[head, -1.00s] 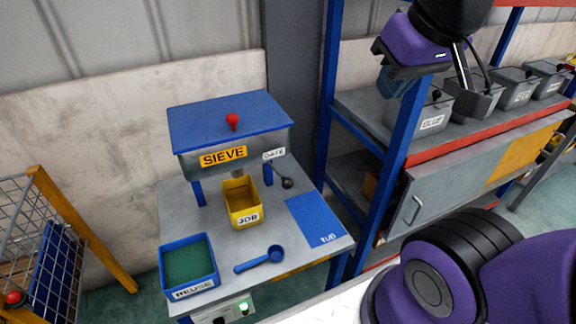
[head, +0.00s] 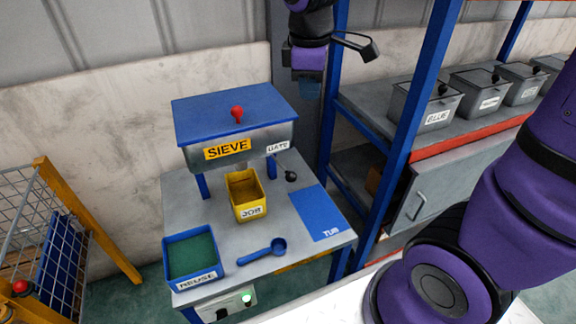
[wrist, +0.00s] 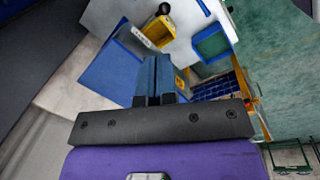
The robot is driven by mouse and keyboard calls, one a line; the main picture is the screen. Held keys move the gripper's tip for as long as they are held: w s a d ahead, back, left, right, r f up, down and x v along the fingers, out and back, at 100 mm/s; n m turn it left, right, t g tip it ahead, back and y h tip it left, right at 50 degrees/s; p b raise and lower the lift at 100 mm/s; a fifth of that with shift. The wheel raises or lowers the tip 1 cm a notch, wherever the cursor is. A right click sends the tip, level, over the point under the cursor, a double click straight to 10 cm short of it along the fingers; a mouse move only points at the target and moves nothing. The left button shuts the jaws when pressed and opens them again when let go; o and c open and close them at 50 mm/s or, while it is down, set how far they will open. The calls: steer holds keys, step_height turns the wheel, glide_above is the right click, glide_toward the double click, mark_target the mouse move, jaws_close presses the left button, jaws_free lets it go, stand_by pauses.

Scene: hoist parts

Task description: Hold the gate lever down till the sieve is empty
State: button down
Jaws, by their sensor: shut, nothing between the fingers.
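The sieve (head: 228,151) is a grey box with a blue lid and a red knob, standing on blue legs on the bench. The gate lever (head: 291,177) is a short rod with a black ball at the sieve's right side, below the GATE label (head: 278,147). Nothing touches it. The yellow JOB tub (head: 246,196) stands under the sieve; it also shows in the wrist view (wrist: 160,30). My gripper (head: 309,88) is shut and empty, above and to the right of the sieve, apart from the lever. Its closed fingers show in the wrist view (wrist: 154,80). The sieve's inside is hidden.
A blue REUSE tray (head: 165,262) with a green inside and a blue scoop (head: 262,251) lie at the bench front. A blue TUB mat (head: 318,212) is bare. A blue-framed shelf (head: 408,130) with lidded grey bins stands close on the right.

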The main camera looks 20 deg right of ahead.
mark_target(288, 173)
steer(key=w+a+f+n+g, duration=0.1)
steer(key=w+a+f+n, duration=0.1)
steer(key=f, duration=0.3)
steer(key=w+a+f+n+h, duration=0.1)
steer(key=w+a+f+n, duration=0.2)
steer(key=w+f+n, duration=0.1)
steer(key=shift+w+f+n+g, duration=0.2)
steer(key=shift+f+n+g, duration=0.15)
steer(key=shift+f, duration=0.25)
steer(key=d+f, duration=0.1)
steer(key=f, duration=0.8)
steer(key=s+d+f, duration=0.1)
steer(key=f, duration=0.3)
steer(key=shift+s+d+f, duration=0.1)
steer(key=shift+d+f, duration=0.2)
steer(key=shift+d, duration=0.05)
